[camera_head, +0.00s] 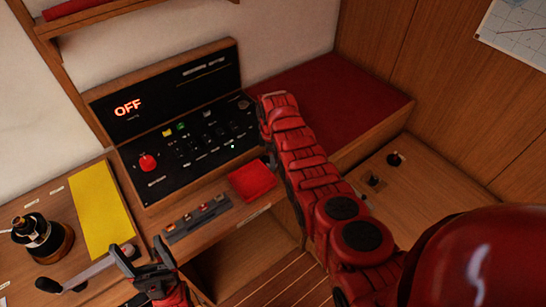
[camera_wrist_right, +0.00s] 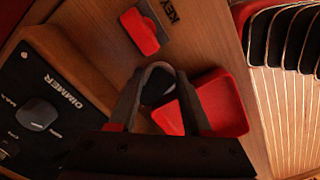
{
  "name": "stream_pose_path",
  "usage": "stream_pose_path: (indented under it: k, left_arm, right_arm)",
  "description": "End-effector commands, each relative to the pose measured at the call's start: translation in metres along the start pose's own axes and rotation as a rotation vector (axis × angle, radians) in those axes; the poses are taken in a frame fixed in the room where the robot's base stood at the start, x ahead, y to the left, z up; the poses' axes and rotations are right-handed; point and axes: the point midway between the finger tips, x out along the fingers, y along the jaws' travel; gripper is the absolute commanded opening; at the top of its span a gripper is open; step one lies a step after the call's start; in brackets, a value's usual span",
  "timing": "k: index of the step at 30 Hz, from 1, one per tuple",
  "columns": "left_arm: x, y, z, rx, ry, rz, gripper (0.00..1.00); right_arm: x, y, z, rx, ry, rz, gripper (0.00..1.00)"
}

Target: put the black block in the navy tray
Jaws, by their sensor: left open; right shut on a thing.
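My right gripper (camera_wrist_right: 164,78) is shut on a small black block (camera_wrist_right: 156,88), seen between its fingers in the right wrist view. A red tray (camera_wrist_right: 226,104) lies just beside and partly behind the fingers. I cannot tell how far above the surface the block is. In the head view the red tray (camera_head: 252,181) sits on the wooden desk, and my right arm hides most of its own gripper. I see no navy tray; the tray in view is red. My left gripper (camera_head: 138,252) is open and empty at the desk's front edge.
A black control panel (camera_head: 190,140) with a red knob stands behind the tray. A grey strip (camera_head: 197,218) with small pieces, a yellow sheet (camera_head: 101,205), a lever (camera_head: 90,270) and a dark bottle (camera_head: 40,237) are to the left. A red-and-black switch (camera_wrist_right: 145,30) is near the tray.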

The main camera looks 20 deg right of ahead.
Motion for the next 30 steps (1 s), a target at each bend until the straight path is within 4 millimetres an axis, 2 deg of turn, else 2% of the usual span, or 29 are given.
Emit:
stream_pose_path:
  k: [9, 10, 12, 23, 24, 30]
  left_arm:
    - [-0.005, 0.000, 0.001, 0.000, 0.000, 0.000, 0.79]
    - [-0.004, 0.000, 0.001, 0.000, 0.000, 0.000, 0.79]
    - [-0.004, 0.000, 0.001, 0.000, 0.000, 0.000, 0.79]
    - [0.002, 0.000, 0.000, 0.000, 0.000, 0.000, 0.79]
    - [-0.002, 0.000, 0.000, 0.000, 0.000, 0.000, 0.79]
    - [-0.011, 0.001, 0.002, 0.000, 0.000, 0.000, 0.79]
  right_arm:
    - [0.005, 0.000, 0.000, 0.000, 0.000, 0.001, 0.00]
    - [0.004, 0.000, 0.000, 0.000, 0.000, 0.001, 0.52]
    - [0.004, 0.000, 0.000, 0.000, 0.000, 0.001, 0.61]
    - [-0.003, 0.000, 0.000, 0.000, 0.000, 0.002, 0.61]
    - [-0.002, 0.001, 0.000, 0.000, 0.001, 0.004, 0.61]
    - [-0.023, 0.002, 0.000, 0.001, 0.001, 0.006, 0.61]
